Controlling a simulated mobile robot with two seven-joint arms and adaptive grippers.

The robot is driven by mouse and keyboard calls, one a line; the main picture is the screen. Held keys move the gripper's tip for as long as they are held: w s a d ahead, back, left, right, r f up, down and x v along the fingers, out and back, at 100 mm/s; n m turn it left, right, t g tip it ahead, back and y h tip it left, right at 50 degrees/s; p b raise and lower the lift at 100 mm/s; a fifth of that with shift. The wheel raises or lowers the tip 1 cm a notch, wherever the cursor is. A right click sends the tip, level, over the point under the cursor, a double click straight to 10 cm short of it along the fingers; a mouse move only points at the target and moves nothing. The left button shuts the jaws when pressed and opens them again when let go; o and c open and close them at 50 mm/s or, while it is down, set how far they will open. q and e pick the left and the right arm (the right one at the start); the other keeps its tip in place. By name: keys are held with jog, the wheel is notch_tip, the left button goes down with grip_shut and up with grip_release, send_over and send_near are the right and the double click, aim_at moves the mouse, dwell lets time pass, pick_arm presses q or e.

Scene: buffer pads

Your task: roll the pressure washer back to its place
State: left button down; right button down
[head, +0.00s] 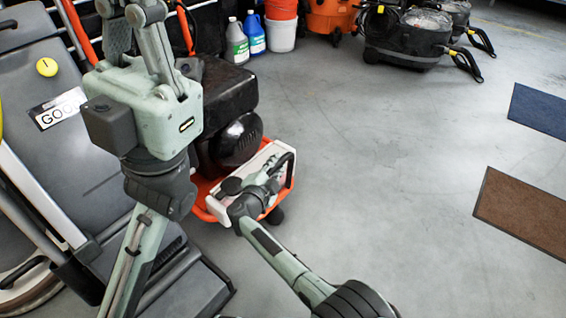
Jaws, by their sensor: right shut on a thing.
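The pressure washer (231,92) stands at left centre, with a black engine, an orange base with a pale panel, and orange tubes rising behind my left arm. My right gripper (270,180), on the arm from the lower right, is shut on the pressure washer at its front, near the pale panel and a black curved bar. The exact grip point is small and partly hidden. My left gripper (125,14) is large in the foreground at upper left, pointing up. Its tips are at the picture's top edge, so its opening is unclear. It hides part of the washer.
A grey machine (60,130) with a yellow button fills the left side. Green (237,40) and blue (254,33) jugs, a white bucket (281,36) and black machines (405,35) line the back. A blue mat (540,108) and brown mat (525,212) lie right. The central floor is clear.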

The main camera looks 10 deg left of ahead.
jog(key=shift+a+r, duration=0.25)
jog(key=shift+a, duration=0.05)
jog(key=c, duration=1.6)
grip_release()
jog(key=shift+r, duration=0.1)
jog(key=shift+o, duration=0.9)
jog(key=shift+d+f, duration=0.1)
jog(key=shift+f, duration=0.1)
jog(key=shift+r, duration=0.1)
notch_tip(320, 180, up, 9)
jog(key=shift+r, duration=0.5)
